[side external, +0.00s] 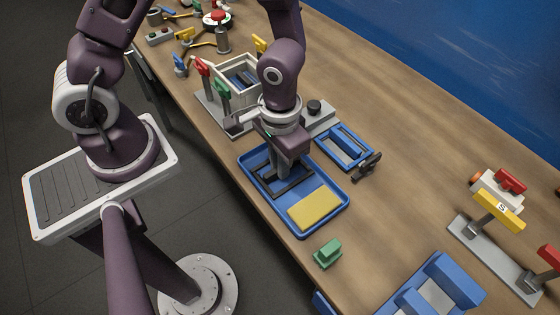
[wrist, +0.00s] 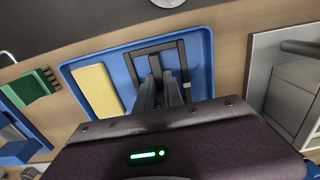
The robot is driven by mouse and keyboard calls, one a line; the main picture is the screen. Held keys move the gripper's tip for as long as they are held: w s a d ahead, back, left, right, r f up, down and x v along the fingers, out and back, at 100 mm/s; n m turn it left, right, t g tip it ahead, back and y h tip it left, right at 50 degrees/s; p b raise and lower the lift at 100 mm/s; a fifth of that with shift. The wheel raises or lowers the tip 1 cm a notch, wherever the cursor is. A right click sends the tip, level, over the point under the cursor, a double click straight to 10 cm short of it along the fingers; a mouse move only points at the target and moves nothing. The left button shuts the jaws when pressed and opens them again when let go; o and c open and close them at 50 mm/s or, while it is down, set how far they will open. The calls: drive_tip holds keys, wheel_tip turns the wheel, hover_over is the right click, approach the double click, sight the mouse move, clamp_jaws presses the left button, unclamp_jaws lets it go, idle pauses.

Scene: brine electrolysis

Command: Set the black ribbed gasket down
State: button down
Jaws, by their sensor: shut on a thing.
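The black ribbed gasket shows as a square dark frame (wrist: 183,62) in the wrist view, over the blue tray's floor beside a yellow pad (wrist: 97,90). In the side view, part of the gasket (side external: 300,182) shows below my gripper (side external: 272,179), inside the outline of the blue tray (side external: 334,219). In the wrist view my gripper (wrist: 161,85) points down at the gasket, its fingers close together and shut on it. The fingers hide part of the frame. I cannot tell whether the gasket touches the tray floor.
A smaller blue tray (side external: 329,149) and a black tool (side external: 369,164) lie to the right of the gripper. A green block (side external: 328,253) is in front of the tray. A pale box (side external: 228,91) with red and green clips stands behind. Bare table lies right of centre.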

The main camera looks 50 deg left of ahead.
drive_tip(key=c, duration=1.5)
unclamp_jaws()
drive_tip(key=shift+o, duration=0.2)
wheel_tip(320, 180, up, 12)
drive_tip(key=r, duration=0.1)
drive_tip(key=s+a+r+t, duration=0.5)
drive_tip(key=s+a+r, duration=0.4)
drive_tip(key=r, duration=0.4)
drive_tip(key=shift+s+t, duration=0.25)
drive_tip(key=shift+t, duration=0.05)
drive_tip(key=shift+a, duration=0.1)
